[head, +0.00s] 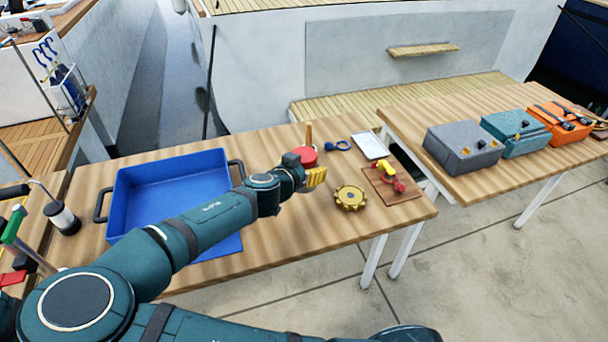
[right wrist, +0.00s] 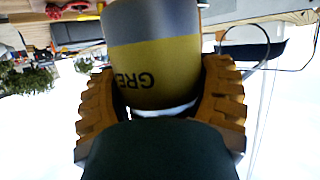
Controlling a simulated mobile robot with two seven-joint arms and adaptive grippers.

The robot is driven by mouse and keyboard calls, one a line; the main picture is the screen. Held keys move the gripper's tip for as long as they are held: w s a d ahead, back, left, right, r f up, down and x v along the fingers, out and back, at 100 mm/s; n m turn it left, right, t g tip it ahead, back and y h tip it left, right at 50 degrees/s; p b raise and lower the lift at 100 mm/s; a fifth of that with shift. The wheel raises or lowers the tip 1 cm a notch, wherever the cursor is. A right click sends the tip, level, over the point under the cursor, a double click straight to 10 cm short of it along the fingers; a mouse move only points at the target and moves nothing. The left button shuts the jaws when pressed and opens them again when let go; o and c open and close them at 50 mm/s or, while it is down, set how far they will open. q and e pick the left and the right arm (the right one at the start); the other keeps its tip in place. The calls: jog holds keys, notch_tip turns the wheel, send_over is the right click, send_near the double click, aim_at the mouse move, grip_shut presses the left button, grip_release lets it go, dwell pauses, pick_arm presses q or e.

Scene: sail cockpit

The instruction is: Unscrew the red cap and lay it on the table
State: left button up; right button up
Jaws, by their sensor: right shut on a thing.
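A red round cap (head: 306,155) shows in the head view beside my right gripper (head: 316,176), facing up. In the right wrist view my right gripper (right wrist: 160,105) is shut around a yellow and grey can (right wrist: 155,65) with the upside-down letters "GRE" on it. The yellow fingers lie on both sides of the can. In the head view the can's body is mostly hidden by my wrist and fingers, and I cannot tell whether its base touches the wooden table (head: 270,275). My left gripper is not in view.
A blue tray (head: 165,160) takes up the table's left part. A yellow gear-like disc (head: 350,198), a board (head: 402,190) with red and yellow parts, a white tablet (head: 370,145) and a blue ring (head: 340,145) lie to the right.

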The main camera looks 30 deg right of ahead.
jog(key=shift+r, duration=0.1)
jog(key=o, duration=0.4)
jog(key=c, duration=0.4)
jog(key=a+r+n+t+y, duration=0.1)
jog(key=a+n+t+y, duration=0.2)
jog(key=a, duration=0.4)
jog(key=s+a+r+n+t+y, duration=0.1)
jog(key=a+r+n+t+y, duration=0.1)
jog(key=a+n+y, duration=0.2)
jog(key=a+n, duration=0.1)
jog(key=a, duration=0.2)
jog(key=shift+a+r+t+y, duration=0.2)
jog(key=shift+r+t+y, duration=0.1)
jog(key=shift+t, duration=0.1)
